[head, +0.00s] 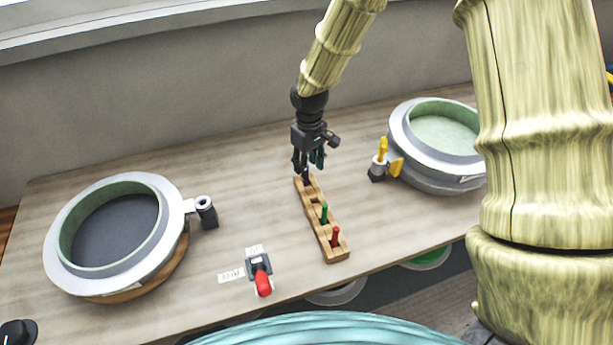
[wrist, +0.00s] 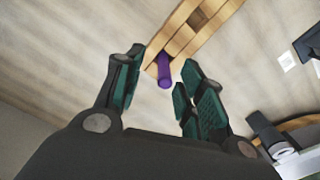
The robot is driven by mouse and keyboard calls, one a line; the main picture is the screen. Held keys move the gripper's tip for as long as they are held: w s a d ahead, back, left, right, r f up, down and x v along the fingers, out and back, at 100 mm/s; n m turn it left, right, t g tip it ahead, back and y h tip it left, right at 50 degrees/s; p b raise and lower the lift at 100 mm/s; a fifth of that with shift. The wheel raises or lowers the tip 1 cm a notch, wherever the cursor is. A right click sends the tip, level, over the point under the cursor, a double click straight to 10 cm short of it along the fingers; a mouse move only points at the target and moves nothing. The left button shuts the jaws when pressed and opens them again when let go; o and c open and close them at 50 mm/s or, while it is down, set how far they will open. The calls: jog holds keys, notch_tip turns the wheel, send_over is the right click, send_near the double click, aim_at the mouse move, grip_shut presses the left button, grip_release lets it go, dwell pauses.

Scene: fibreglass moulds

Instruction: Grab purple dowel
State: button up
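The purple dowel (wrist: 164,72) stands in the end slot of a wooden rack (wrist: 186,43) in the wrist view. In the head view the dowel (head: 307,179) is a small dark purple piece at the far end of the rack (head: 328,238), mostly hidden by my gripper (head: 308,168). My gripper, also in the wrist view (wrist: 157,88), points down over that end. Its fingers are apart, one on each side of the dowel, with visible gaps. A green dowel (head: 324,213) and a red dowel (head: 335,236) stand nearer in the rack.
A round mould (head: 62,259) lies at left on the table (head: 240,190), with a grey cylinder fitting (head: 206,212) beside it. Another round mould (head: 402,135) with a yellow fitting (head: 381,150) is at right. A red-handled clamp (head: 262,281) and labels are in front.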

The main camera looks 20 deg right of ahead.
jog(key=shift+w+f, duration=0.4)
jog(key=shift+a+f+p, duration=0.15)
jog(key=shift+f+p, duration=0.1)
jog(key=shift+p, duration=0.05)
jog(key=shift+s+a+f+p, duration=0.15)
jog(key=shift+s+f+p, duration=0.3)
jog(key=shift+s, duration=0.15)
jog(key=shift+w+f, duration=0.2)
jog(key=shift+f, duration=0.55)
jog(key=shift+w+f, duration=0.2)
jog(key=shift+f, duration=0.55)
jog(key=shift+s+r, duration=0.2)
jog(key=shift+s, duration=0.1)
jog(key=shift+w+f, duration=0.15)
jog(key=c, duration=0.7)
grip_shut()
